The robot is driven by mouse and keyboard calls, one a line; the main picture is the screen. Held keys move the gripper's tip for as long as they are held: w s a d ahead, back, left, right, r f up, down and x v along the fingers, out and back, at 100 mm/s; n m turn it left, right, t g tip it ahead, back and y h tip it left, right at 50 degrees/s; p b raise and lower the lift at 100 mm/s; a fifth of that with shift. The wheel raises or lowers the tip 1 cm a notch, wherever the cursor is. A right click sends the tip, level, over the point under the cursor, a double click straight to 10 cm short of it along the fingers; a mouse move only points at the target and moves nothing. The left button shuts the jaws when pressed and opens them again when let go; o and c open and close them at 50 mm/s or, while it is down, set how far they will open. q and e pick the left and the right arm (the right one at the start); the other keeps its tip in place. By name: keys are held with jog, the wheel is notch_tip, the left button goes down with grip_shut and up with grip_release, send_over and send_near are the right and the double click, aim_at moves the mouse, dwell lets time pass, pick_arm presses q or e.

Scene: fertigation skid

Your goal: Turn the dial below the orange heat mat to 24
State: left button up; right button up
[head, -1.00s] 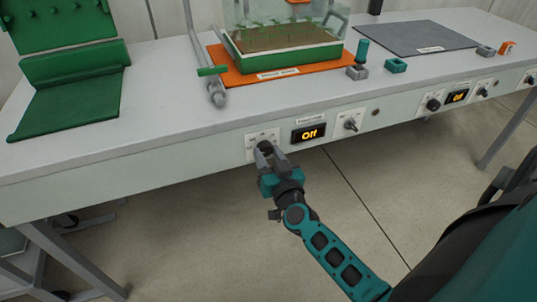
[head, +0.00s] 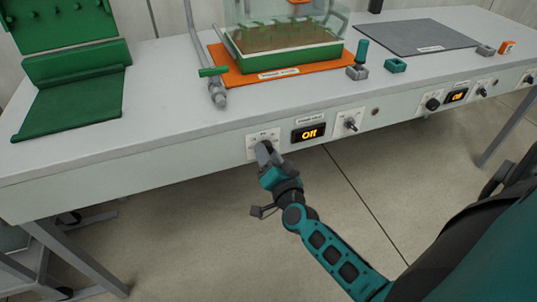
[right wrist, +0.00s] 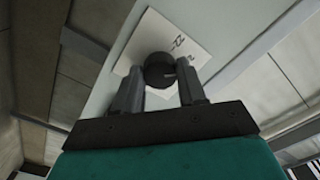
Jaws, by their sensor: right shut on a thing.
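The orange heat mat (head: 222,68) lies on the bench with a green tray of seedlings (head: 290,60) under a clear cover on it. Below it, on the bench's front panel, is a white dial plate (head: 251,150). Its dark round dial (right wrist: 158,70) shows in the right wrist view between the fingers. My right gripper (head: 264,150) is shut on the dial and hides most of it in the head view. A display (head: 308,133) right of the plate reads "Off". The plate's numbers are too small to read surely. My left gripper is not in view.
A toggle switch (head: 350,123) sits right of the display. A grey mat (head: 415,37) with its own dial (head: 432,104) and "Off" display (head: 456,96) is farther right. A grey pipe with a green handle (head: 213,72) stands left of the orange mat.

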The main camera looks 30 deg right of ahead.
dwell(0.4)
jog(key=o, duration=1.1)
jog(key=shift+c, duration=0.2)
jog(key=p+v, duration=0.1)
jog(key=v, duration=1.2)
jog(key=shift+w+a, duration=0.1)
